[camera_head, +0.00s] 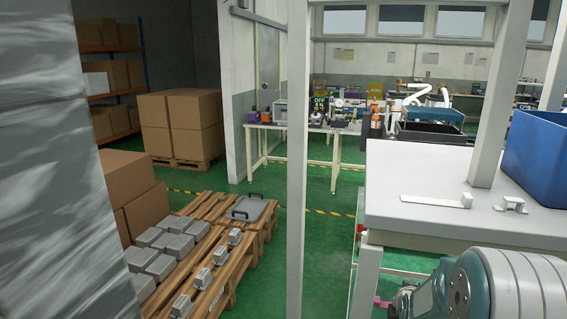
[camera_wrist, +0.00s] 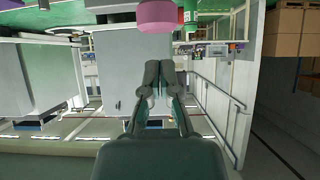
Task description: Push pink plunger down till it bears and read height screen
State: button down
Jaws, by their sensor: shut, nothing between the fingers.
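My gripper (camera_wrist: 158,72) shows in the wrist view with its two fingers together and nothing between them. A pink rounded piece (camera_wrist: 160,14), perhaps the plunger, is at the top edge of that view, beyond the fingertips and apart from them; it is partly cut off. In the head view my arm fills the lower right corner, and a small pink piece (camera_head: 381,302) shows beside it; I cannot tell if it is the same thing. A small dark screen with green characters (camera_head: 319,103) stands on a far table; I cannot tell if it is the height screen.
A white bench (camera_head: 420,212) with a blue bin (camera_head: 540,150) is at the right. A pale upright post (camera_head: 298,160) stands in front. Pallets with grey blocks (camera_head: 165,250) and a grey case (camera_head: 247,208) lie at the left. Green floor is clear between.

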notch_tip(320, 180, up, 7)
jog(key=shift+f, duration=0.15)
dwell(0.7)
